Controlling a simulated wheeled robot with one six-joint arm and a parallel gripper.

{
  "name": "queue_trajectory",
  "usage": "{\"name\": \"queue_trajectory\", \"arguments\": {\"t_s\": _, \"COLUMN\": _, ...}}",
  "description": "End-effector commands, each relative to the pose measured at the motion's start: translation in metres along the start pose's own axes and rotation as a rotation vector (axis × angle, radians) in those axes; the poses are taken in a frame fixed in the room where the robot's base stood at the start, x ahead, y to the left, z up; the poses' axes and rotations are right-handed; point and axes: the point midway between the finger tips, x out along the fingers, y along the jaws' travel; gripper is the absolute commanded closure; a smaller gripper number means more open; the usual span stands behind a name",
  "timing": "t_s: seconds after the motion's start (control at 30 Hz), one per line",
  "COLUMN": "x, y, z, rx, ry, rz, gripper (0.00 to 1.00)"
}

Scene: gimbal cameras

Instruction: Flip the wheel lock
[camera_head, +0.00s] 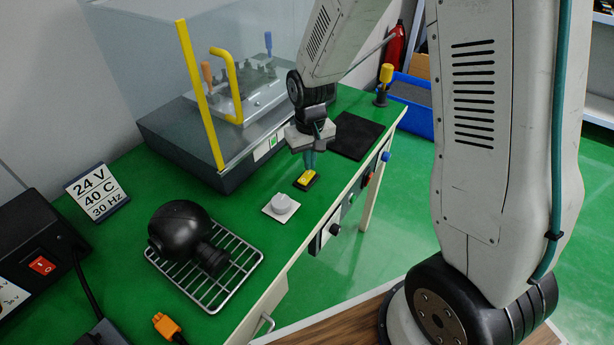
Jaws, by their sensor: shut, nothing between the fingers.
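My gripper (309,161) points down over the green table, with its teal fingers together and nothing seen between them. Right below the fingertips is a small yellow block with a black base (306,180). The fingertips are at or just above its top; I cannot tell whether they touch. Beside it to the left is a round grey knob on a white square plate (281,207). No part is clearly marked as the wheel lock, so I cannot tell which one it is.
A clear-walled case with a yellow handle (229,85) stands behind. A black gimbal camera (182,228) lies on a wire rack (213,285). A black mat (356,137) lies right of my gripper. A sign (97,189) and a power box with red switch (42,265) are at left.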

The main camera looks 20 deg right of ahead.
Motion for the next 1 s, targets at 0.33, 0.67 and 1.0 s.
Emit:
{"name": "queue_trajectory", "arguments": {"t_s": 0.33, "x": 0.004, "y": 0.0, "z": 0.0, "rx": 0.0, "ry": -0.001, "rz": 0.0, "gripper": 1.0}}
{"name": "queue_trajectory", "arguments": {"t_s": 0.67, "x": 0.009, "y": 0.0, "z": 0.0, "rx": 0.0, "ry": -0.001, "rz": 0.0, "gripper": 1.0}}
{"name": "queue_trajectory", "arguments": {"t_s": 1.0, "x": 0.014, "y": 0.0, "z": 0.0, "rx": 0.0, "ry": 0.0, "rz": 0.0, "gripper": 1.0}}
